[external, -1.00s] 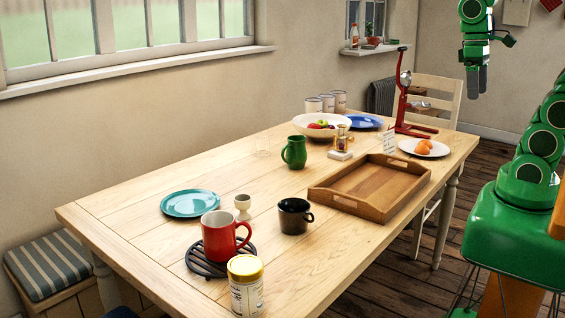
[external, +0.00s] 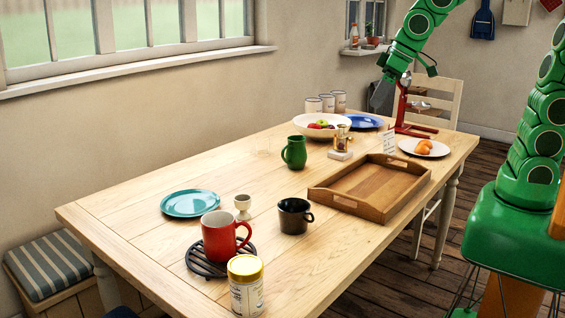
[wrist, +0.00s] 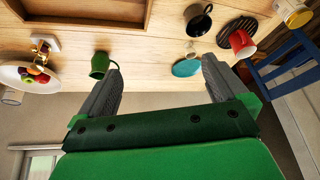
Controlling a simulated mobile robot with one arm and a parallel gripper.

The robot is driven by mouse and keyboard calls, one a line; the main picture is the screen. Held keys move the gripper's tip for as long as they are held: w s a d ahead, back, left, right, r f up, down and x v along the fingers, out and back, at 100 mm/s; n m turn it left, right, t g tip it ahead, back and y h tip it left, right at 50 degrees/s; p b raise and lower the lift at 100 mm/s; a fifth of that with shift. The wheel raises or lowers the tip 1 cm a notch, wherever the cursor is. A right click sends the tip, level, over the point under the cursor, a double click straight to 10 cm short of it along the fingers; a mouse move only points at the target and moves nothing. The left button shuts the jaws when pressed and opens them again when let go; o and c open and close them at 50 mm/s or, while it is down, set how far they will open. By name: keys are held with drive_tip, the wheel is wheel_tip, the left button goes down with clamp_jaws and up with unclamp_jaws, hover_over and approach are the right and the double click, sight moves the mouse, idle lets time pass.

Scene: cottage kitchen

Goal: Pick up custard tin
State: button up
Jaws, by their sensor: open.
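The custard tin (external: 246,286), a cream cylinder with a yellow lid, stands upright at the near edge of the table, beside the red mug. It also shows in the wrist view (wrist: 296,14), at the top right corner and partly cut off. My gripper (external: 379,98) is at the far side of the table, in the air near the red stand, far from the tin. In the wrist view my gripper (wrist: 160,82) has its two fingers wide apart, with nothing held between them.
A red mug (external: 219,236) stands on a black trivet (external: 196,264) beside the tin. A black mug (external: 294,216), green jug (external: 294,152), wooden tray (external: 374,183), fruit bowl (external: 322,133) and red stand (external: 403,110) occupy the table.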

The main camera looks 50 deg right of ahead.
sight(236, 266)
drive_tip(key=w+a+n+t+y, duration=0.2)
drive_tip(key=w+a+y, duration=0.1)
drive_tip(key=a, duration=0.9)
drive_tip(key=w+a+n+t+y, duration=0.2)
drive_tip(key=w+a, duration=0.2)
drive_tip(key=a, duration=0.7)
drive_tip(key=s+a+r+n+t+y, duration=0.15)
drive_tip(key=s+a+y, duration=0.3)
drive_tip(key=a, duration=0.65)
drive_tip(key=s+a+r+n+y, duration=0.1)
drive_tip(key=s+a+r+y, duration=0.3)
drive_tip(key=a, duration=0.7)
wheel_tip(236, 266, down, 30)
drive_tip(key=shift+h, duration=0.35)
drive_tip(key=shift+x, duration=3.45)
drive_tip(key=c, duration=1.2)
drive_tip(key=shift+r, duration=0.1)
